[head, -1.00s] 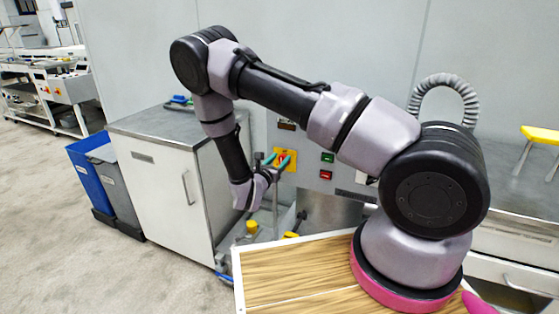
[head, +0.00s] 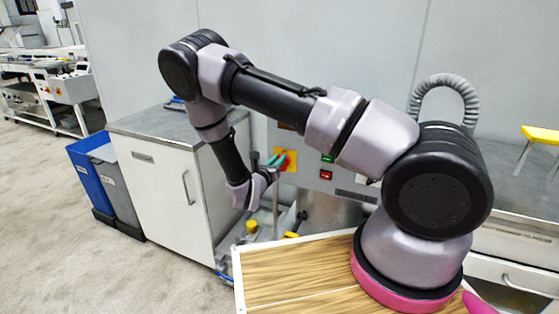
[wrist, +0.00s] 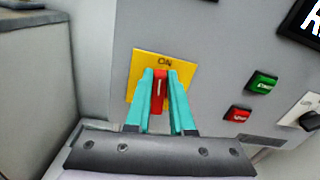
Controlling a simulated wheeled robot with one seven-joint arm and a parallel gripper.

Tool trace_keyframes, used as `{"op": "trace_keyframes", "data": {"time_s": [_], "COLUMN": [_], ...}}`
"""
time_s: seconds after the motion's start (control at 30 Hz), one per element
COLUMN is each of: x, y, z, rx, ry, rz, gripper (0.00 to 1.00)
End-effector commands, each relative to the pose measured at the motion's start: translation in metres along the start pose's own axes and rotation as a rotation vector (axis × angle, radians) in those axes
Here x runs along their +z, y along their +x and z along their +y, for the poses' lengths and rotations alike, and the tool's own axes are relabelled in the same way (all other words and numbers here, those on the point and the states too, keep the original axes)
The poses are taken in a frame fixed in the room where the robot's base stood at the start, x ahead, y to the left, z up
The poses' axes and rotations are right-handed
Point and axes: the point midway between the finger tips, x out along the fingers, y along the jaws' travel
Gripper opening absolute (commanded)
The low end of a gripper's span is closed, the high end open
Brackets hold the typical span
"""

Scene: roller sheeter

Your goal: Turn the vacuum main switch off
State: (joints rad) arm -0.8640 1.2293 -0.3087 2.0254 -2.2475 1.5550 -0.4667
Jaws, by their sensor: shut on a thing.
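The vacuum main switch is a red handle (wrist: 158,88) on a yellow plate (wrist: 138,72) on the grey machine panel. In the wrist view the handle stands upright, with its white mark in line with the "ON" lettering above it. My gripper (wrist: 160,80) has its two teal fingers on either side of the red handle, shut on it. In the head view my gripper (head: 277,161) is at the yellow plate (head: 291,156), and the fingers partly hide the switch.
A green button (wrist: 262,82) and a red button (wrist: 238,113) sit right of the switch, with a black knob (wrist: 310,121) further right. A white cabinet (head: 160,185) stands left of the panel. A wooden board (head: 290,275) lies in front.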

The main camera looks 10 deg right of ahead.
Motion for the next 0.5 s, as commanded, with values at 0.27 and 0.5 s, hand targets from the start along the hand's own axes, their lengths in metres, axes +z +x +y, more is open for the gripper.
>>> {"op": "trace_keyframes", "data": {"time_s": [0.27, 0.5], "x": [-0.001, -0.003], "y": [-0.001, -0.001], "z": [0.008, 0.014], "rx": [0.004, 0.003], "ry": [-0.250, -0.478], "rz": [-0.003, -0.003], "gripper": [0.00, 0.00]}}
